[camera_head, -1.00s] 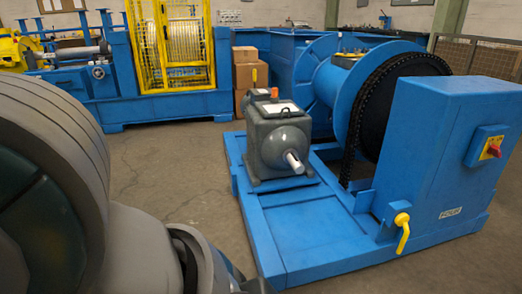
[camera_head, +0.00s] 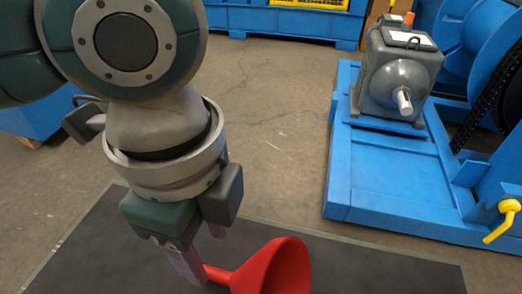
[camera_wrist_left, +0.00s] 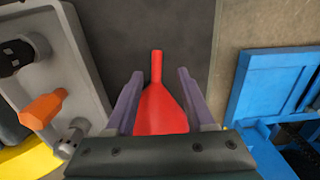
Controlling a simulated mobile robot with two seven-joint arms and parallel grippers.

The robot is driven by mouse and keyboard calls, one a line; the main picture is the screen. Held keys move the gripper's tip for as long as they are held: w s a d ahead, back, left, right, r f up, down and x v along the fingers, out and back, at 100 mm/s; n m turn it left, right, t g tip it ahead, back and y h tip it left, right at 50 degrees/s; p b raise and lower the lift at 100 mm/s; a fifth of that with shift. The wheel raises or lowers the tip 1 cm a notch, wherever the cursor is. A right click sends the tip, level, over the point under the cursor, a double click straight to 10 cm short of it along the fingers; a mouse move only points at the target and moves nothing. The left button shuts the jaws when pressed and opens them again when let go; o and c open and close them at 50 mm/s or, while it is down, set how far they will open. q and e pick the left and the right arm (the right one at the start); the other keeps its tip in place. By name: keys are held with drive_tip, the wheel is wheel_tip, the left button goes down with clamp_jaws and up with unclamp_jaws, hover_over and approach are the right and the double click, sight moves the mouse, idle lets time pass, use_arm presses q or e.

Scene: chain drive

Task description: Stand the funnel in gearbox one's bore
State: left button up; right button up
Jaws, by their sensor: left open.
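The red funnel (camera_head: 270,272) lies on its side on a dark mat, its wide mouth to the right and its spout to the left in the head view. My left gripper (camera_head: 205,258) is open, with its fingertips beside the funnel's spout. In the left wrist view the funnel (camera_wrist_left: 160,110) shows between the two spread fingers of the left gripper (camera_wrist_left: 158,98), with a gap on each side. The grey gearbox (camera_head: 398,75) sits on the blue frame at the upper right, with a shaft stub facing forward. Its bore cannot be made out. My right gripper is out of view.
The dark mat (camera_head: 95,245) covers the near floor or surface. The blue frame (camera_head: 385,190) stands to the right, with a yellow handle (camera_head: 505,220). In the left wrist view a grey housing with an orange plug (camera_wrist_left: 43,107) is at the left. Bare floor lies between mat and gearbox.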

sight(216, 269)
use_arm(q)
wheel_tip(216, 269, down, 5)
drive_tip(key=b, duration=0.2)
drive_tip(key=shift+s+d+f+b, duration=0.1)
drive_tip(key=shift+s+f+b, duration=0.05)
drive_tip(key=shift+b, duration=0.15)
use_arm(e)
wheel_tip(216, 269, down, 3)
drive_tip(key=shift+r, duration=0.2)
use_arm(q)
clamp_jaws()
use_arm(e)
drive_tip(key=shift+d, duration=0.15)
